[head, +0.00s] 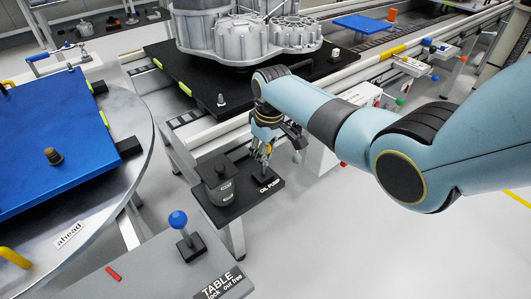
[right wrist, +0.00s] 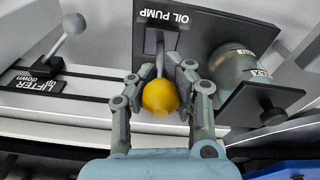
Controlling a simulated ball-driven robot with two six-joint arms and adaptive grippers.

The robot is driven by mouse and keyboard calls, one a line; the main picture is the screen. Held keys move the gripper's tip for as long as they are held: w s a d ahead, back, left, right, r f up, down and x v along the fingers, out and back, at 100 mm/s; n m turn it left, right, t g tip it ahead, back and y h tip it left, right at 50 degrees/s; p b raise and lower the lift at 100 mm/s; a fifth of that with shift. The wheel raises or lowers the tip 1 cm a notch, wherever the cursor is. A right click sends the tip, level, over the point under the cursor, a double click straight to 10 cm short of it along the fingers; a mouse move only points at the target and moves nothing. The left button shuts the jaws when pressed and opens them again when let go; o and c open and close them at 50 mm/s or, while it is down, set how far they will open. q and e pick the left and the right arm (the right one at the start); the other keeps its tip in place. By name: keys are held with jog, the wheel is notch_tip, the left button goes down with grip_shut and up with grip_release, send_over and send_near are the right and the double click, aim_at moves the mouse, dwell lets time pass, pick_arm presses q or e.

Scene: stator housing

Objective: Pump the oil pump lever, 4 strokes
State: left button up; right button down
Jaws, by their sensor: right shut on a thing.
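The oil pump lever ends in a yellow knob (right wrist: 160,97), which sits between the fingers of my right gripper (right wrist: 162,85) in the right wrist view. The gripper is shut on this knob. The lever's grey rod (right wrist: 153,42) runs from the knob to the dark plate marked OIL PUMP (right wrist: 195,20). In the head view my right gripper (head: 262,152) is over the pump plate (head: 232,208), and the knob is mostly hidden by the fingers. The grey pump pot (head: 218,180) stands on the same plate, left of the lever. My left gripper is not in view.
A blue-knobbed lever (head: 179,220) stands on the grey table in front. A lifter lever with a grey knob (right wrist: 74,23) is beside the pump in the right wrist view. The metal housing (head: 240,35) sits on a black pallet behind. A blue plate (head: 50,140) lies at left.

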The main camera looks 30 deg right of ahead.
jog(key=shift+w+a+r, duration=0.15)
jog(key=shift+w+r, duration=0.15)
jog(key=shift+w, duration=0.2)
jog(key=c, duration=1.4)
grip_release()
jog(key=shift+w+f, duration=0.1)
jog(key=o, duration=0.4)
jog(key=shift+f, duration=0.1)
jog(key=shift+s, duration=0.25)
jog(key=r, duration=0.4)
jog(key=s+r, duration=0.1)
jog(key=r, duration=0.7)
jog(key=shift+s, duration=0.3)
jog(key=shift+f, duration=0.1)
jog(key=shift+f, duration=0.1)
